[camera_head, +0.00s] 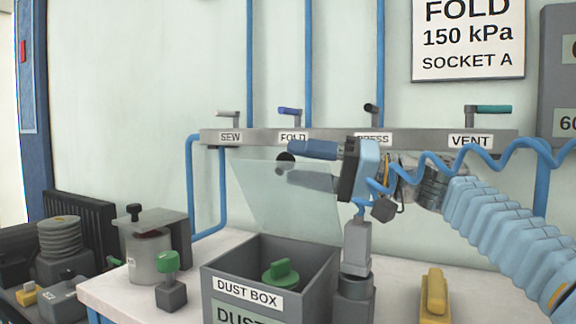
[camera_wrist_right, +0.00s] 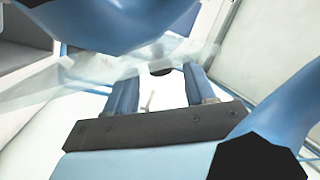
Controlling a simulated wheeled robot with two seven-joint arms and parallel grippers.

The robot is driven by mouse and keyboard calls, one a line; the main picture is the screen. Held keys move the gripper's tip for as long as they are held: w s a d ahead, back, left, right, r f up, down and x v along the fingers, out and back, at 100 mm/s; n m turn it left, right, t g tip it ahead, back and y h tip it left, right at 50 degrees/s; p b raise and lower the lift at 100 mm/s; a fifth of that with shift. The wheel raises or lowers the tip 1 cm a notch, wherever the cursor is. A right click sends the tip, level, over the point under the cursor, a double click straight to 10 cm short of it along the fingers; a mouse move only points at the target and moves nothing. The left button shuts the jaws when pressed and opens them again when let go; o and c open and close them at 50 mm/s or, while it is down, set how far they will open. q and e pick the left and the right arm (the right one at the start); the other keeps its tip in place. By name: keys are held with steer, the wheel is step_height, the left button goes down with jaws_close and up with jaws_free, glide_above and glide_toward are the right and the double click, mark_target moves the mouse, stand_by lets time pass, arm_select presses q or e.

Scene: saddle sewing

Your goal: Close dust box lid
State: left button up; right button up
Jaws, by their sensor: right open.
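The dust box (camera_head: 270,291) is a grey open-topped box on the table, with its name on the front. Its translucent lid (camera_head: 285,205) stands raised at the back, tilted, and a dark round knob (camera_head: 286,158) shows near its top edge. A green-handled piece (camera_head: 281,271) sits inside the box. My right gripper (camera_head: 300,149) is at the lid's upper edge, its blue fingers pointing left by the knob. In the right wrist view the fingers (camera_wrist_right: 160,84) are apart, with the knob (camera_wrist_right: 159,67) beyond the gap; contact cannot be told. My left gripper is out of view.
A grey rail (camera_head: 345,139) with several labelled valve levers and blue pipes runs behind the lid. A grey post (camera_head: 357,248) stands right of the box, then a yellow piece (camera_head: 434,292). A canister (camera_head: 150,255) and a green-knobbed block (camera_head: 170,290) stand left.

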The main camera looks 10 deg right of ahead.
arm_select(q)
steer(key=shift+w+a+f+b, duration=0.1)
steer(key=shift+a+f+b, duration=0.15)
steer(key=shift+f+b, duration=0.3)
arm_select(e)
steer(key=v, duration=1)
steer(key=shift+d, duration=0.3)
steer(key=shift+o, duration=0.2)
steer(key=shift+s, duration=0.1)
